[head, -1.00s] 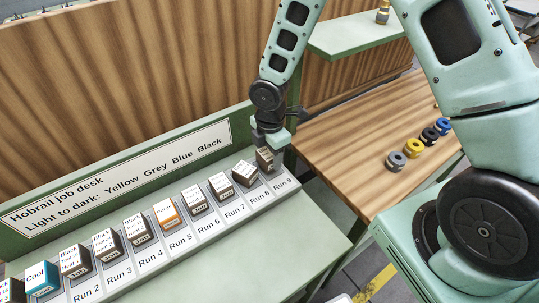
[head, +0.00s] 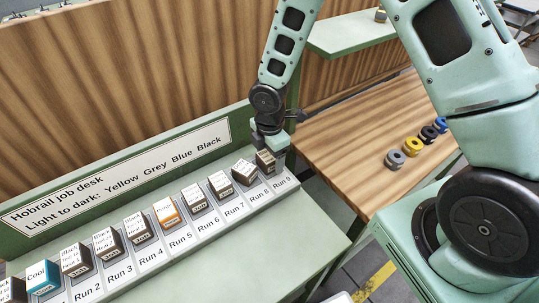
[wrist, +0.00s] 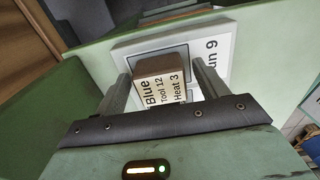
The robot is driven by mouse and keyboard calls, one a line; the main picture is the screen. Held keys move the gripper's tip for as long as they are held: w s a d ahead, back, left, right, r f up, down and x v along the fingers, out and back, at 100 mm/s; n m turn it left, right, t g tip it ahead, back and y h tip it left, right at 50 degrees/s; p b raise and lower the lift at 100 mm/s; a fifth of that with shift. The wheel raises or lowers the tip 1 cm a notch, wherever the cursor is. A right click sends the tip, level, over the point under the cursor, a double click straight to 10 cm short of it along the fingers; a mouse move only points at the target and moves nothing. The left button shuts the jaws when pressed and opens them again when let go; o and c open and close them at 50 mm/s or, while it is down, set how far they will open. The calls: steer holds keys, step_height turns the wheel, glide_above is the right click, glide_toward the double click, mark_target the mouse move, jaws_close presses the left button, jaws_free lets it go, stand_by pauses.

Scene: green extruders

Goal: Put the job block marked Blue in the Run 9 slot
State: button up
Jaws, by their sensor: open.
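The job block marked Blue (wrist: 163,83) is brown with a white label reading "Blue Tool 12 Heat 3". It sits at the Run 9 slot (wrist: 218,62), at the right end of the row. In the head view the same block (head: 265,161) is by the Run 9 label (head: 283,184). My gripper (wrist: 160,85) is open, with one finger on each side of the block. The fingers look apart from it. In the head view my gripper (head: 270,142) is just above and behind the block. How deep the block sits is hidden.
A row of labelled job blocks runs left, with an orange-faced Purge block (head: 167,212) and a teal Cool block (head: 42,277). A green sign board (head: 120,180) stands behind. Several coloured spools (head: 395,159) stand on the wooden table (head: 345,140) to the right.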

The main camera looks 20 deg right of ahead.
step_height(320, 180, up, 11)
steer(key=b, duration=0.2)
steer(key=s+a+r+m, duration=0.2)
steer(key=s+r+m, duration=0.1)
steer(key=s, duration=0.4)
steer(key=s+a+r+m, duration=0.2)
steer(key=s+m, duration=0.3)
steer(key=s, duration=0.3)
steer(key=s+a+r+m, duration=0.2)
steer(key=s+r+m, duration=0.2)
steer(key=s, duration=0.4)
steer(key=shift+a+r+y, duration=0.2)
steer(key=shift+r+y, duration=0.1)
steer(key=shift+r, duration=0.15)
step_height(320, 180, down, 6)
steer(key=b, duration=0.6)
steer(key=shift+f, duration=0.25)
